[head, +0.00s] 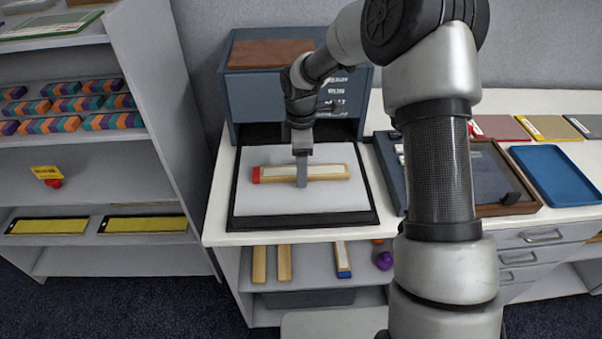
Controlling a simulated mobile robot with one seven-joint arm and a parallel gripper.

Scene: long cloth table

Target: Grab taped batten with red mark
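A wooden batten with a pale tape strip along it and a red left end (327,173) lies across the white sheet of a black-edged tray (300,222) on the counter. My gripper (302,176) points down over the batten's middle. One finger shows in front of the batten and hides a small part of it. The other finger is hidden. I cannot tell whether the fingers touch the batten or are closed on it.
A blue-grey cabinet (247,104) stands right behind the tray. My arm hides part of the counter to the right. A blue tray (556,175) lies further right. Below the counter, plain battens (259,264) and a blue-ended batten (343,257) lie on a shelf. A shelving unit (172,95) stands left.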

